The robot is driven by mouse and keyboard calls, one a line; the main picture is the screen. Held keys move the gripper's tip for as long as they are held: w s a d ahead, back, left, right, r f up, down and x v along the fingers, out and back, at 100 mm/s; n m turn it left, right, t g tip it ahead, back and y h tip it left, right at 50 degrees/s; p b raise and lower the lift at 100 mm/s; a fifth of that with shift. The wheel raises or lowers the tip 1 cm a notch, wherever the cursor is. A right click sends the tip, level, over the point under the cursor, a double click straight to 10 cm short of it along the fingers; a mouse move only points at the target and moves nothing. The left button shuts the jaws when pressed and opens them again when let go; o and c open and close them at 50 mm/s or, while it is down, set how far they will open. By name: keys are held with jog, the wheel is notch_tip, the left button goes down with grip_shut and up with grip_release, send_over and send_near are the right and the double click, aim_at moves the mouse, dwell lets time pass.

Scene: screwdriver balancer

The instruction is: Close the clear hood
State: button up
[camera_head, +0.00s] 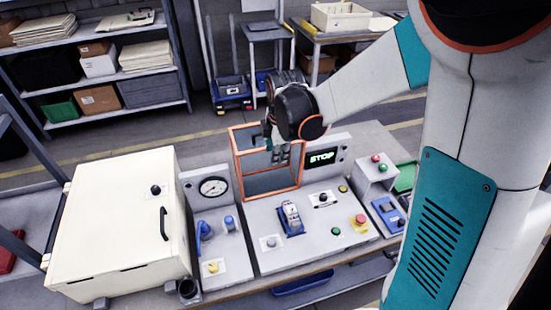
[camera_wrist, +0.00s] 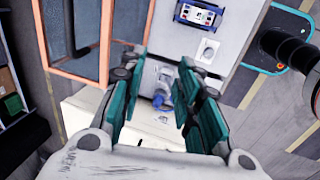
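The clear hood (camera_head: 262,184) has an orange frame and see-through panes. It stands upright at the back of the grey console (camera_head: 262,224). In the wrist view the hood's pane (camera_wrist: 84,28) fills the upper left. My gripper (camera_head: 279,155) is in front of the hood's upper part in the head view, partly covering it. In the wrist view my gripper (camera_wrist: 163,92) has its teal fingers apart with nothing held between them. The hood frame lies left of the fingers there. I cannot tell whether any finger touches it.
A cream cabinet (camera_head: 118,226) with a black handle stands left of the console. A gauge (camera_head: 213,187) and blue knobs (camera_head: 229,223) lie between them. A red button (camera_head: 358,221) and other controls cover the console front.

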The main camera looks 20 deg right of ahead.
jog(key=v, duration=0.7)
jog(key=shift+r, duration=0.2)
